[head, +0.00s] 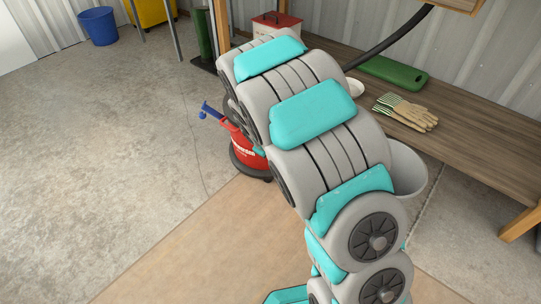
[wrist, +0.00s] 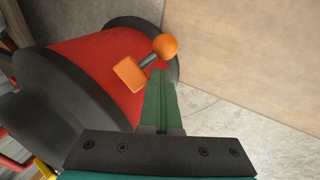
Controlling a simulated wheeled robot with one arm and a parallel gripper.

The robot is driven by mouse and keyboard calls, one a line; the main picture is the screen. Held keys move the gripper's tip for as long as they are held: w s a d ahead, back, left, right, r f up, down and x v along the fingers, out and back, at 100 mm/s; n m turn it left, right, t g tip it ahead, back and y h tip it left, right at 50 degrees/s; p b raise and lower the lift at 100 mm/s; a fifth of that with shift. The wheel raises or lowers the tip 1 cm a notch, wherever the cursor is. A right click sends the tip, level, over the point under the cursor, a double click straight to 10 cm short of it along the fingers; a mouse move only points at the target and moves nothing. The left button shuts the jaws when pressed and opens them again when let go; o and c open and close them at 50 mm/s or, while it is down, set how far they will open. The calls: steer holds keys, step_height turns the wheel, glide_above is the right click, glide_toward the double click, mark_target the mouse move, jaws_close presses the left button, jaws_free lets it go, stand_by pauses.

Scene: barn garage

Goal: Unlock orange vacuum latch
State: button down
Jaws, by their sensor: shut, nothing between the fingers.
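The red vacuum (head: 241,143) with a dark base stands on the floor, partly hidden behind my arm in the head view. In the wrist view its red body (wrist: 85,62) fills the upper left. The orange latch (wrist: 130,73) is on this body: a flat orange plate with a grey stem and a round orange knob (wrist: 165,46). My gripper (wrist: 160,73) has its green fingers shut and empty, with the tips just below the knob and right of the plate. I cannot tell whether they touch the latch.
A wooden bench (head: 478,150) along the wall holds gloves (head: 408,110), a green board (head: 393,75) and a red-lidded box (head: 277,22). A blue bucket (head: 98,26) is far left. The floor at left is clear.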

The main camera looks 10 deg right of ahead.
stand_by(0.3)
steer(key=s+a+r+p, duration=0.2)
steer(key=s+a+r, duration=0.2)
steer(key=r, duration=0.5)
steer(key=shift+s+a, duration=0.4)
steer(key=shift+s, duration=0.45)
